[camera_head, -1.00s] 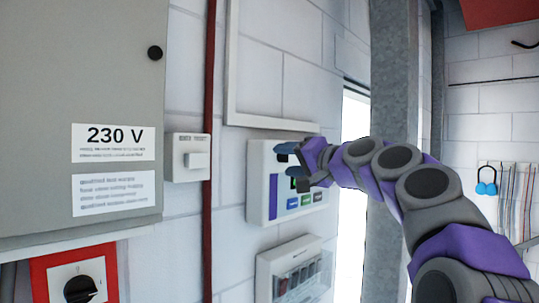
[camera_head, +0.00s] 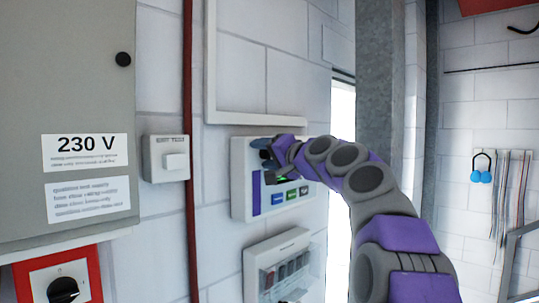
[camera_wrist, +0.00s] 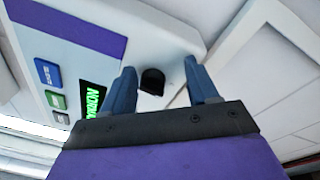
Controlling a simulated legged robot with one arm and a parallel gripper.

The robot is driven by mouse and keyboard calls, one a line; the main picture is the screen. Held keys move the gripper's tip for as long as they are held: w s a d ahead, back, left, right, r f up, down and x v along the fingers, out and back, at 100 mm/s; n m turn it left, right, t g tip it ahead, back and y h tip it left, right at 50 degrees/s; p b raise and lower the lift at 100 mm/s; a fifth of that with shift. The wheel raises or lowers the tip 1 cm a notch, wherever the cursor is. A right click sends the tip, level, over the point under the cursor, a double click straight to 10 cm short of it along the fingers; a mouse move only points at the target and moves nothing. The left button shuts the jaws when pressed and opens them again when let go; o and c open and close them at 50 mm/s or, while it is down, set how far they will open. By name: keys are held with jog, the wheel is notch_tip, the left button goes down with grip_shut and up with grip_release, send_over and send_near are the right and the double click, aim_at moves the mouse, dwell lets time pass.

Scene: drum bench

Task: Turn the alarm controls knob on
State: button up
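In the wrist view the panel (camera_wrist: 150,40) shows tilted, with a green lit display (camera_wrist: 94,98) and a black knob (camera_wrist: 152,81). My gripper (camera_wrist: 163,80) is open, with one blue finger on either side of the knob. Whether the fingers touch the knob or the panel I cannot tell. In the head view my gripper (camera_head: 262,150) is at the panel's upper part and hides the knob.
A grey 230 V cabinet (camera_head: 60,100) and a white switch box (camera_head: 166,158) are at the left, beside a red pipe (camera_head: 189,240). A red-framed rotary switch (camera_head: 60,284) is below. Another white box (camera_head: 278,255) hangs under the panel. A grey column (camera_head: 378,90) stands to the right.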

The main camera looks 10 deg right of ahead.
jog(key=shift+w+d+f, duration=0.2)
jog(key=shift+w+d, duration=0.5)
jog(key=shift+d, duration=0.2)
jog(key=c, duration=0.3)
jog(key=shift+d, duration=0.2)
jog(key=shift+c, duration=0.8)
jog(key=shift+s, duration=0.1)
jog(key=shift+c, duration=0.7)
jog(key=shift+a, duration=0.3)
jog(key=shift+c, duration=1.4)
jog(key=shift+d, duration=0.1)
